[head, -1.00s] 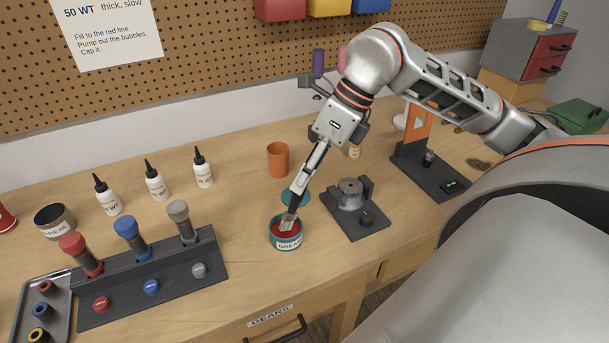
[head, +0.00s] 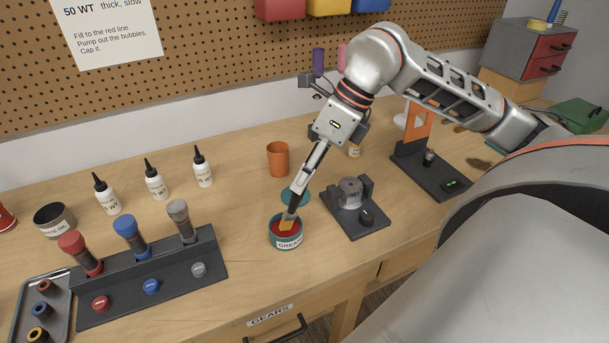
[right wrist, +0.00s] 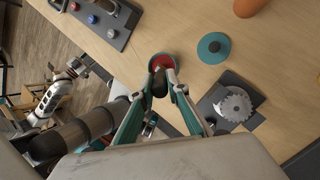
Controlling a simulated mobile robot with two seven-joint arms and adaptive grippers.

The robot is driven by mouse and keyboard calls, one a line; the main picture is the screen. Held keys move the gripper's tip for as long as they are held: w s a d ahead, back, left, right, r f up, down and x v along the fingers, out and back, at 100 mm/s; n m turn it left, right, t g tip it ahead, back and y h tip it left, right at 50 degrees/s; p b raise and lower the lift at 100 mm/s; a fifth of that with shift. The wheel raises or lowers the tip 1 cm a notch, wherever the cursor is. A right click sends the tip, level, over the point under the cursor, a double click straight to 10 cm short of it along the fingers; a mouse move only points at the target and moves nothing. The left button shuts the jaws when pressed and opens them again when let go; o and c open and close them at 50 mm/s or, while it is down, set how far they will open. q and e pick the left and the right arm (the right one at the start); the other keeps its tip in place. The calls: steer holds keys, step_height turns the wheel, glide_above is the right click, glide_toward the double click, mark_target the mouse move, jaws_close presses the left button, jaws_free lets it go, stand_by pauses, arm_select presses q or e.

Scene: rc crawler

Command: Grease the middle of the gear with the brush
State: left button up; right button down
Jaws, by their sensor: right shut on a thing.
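My right gripper (head: 300,187) is shut on the brush (head: 288,222), which points down into the open grease tin (head: 287,242). The brush tip is at the red grease and looks yellowish orange. In the right wrist view the brush (right wrist: 160,84) is a dark shape between the fingers, above the tin (right wrist: 152,65). The gear (right wrist: 233,104) is a toothed metal disc on a dark stand, right of the tin. In the head view the gear (head: 351,187) sits on its stand (head: 362,225) with dark posts beside it. My left gripper is not in the head view.
The tin's teal lid (right wrist: 213,47) lies flat behind the tin. An orange cup (head: 278,159) and several white bottles (head: 156,180) stand further back. A dark rack (head: 150,285) with shocks is at the left. Another dark stand (head: 430,172) is at the right.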

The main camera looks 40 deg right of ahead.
step_height(320, 180, up, 2)
steer(key=shift+r+p, duration=0.2)
steer(key=shift+p, duration=0.9)
steer(key=shift+r+p, duration=0.9)
steer(key=shift+r, duration=1.35)
